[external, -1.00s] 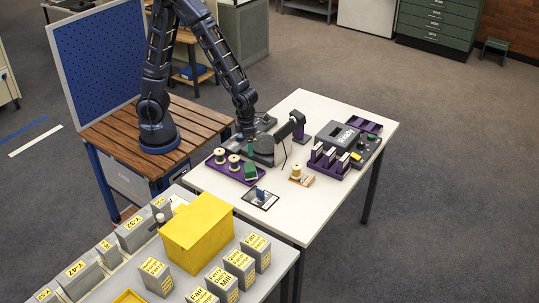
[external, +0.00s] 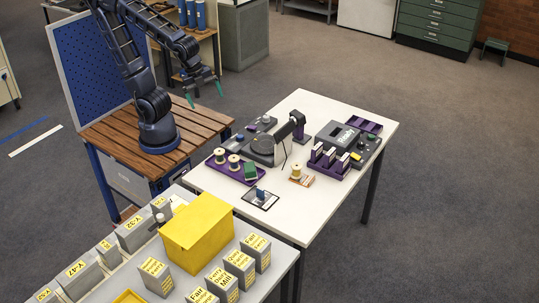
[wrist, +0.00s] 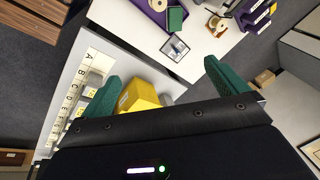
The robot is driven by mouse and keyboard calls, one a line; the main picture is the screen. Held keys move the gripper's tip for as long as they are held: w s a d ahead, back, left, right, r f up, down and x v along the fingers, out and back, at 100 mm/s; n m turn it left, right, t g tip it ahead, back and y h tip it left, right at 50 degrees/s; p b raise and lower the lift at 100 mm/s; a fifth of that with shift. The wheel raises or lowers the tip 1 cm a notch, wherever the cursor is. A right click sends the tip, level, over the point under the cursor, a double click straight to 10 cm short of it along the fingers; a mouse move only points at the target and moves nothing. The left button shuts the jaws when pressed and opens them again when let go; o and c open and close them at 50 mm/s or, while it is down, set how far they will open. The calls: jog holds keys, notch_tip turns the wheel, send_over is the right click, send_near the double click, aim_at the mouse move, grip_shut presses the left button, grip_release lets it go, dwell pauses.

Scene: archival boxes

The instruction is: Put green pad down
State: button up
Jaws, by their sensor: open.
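The green pad (external: 250,171) lies at the right end of the purple tray (external: 232,168) on the white table, beside two cream spools. It also shows in the wrist view (wrist: 176,19), at the tray's edge. My gripper (external: 204,96) is open and empty, raised above the slatted wooden bench, well left of and above the pad. Its two green fingers stand wide apart in the wrist view (wrist: 160,82), with nothing between them.
A dark grey device (external: 264,147) with an upright arm stands behind the tray. A small card (external: 260,198) with a blue piece, a spool on an orange mat (external: 301,178), and a purple rack (external: 330,163) share the white table (external: 300,217). A yellow box (external: 197,232) stands on the front table.

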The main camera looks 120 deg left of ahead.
jog(key=s+d+r+n+t+h, duration=0.1)
jog(key=s+d+r+n, duration=0.1)
jog(key=s+r+n, duration=0.2)
jog(key=s+n, duration=0.3)
jog(key=shift+s, duration=0.4)
dwell(0.9)
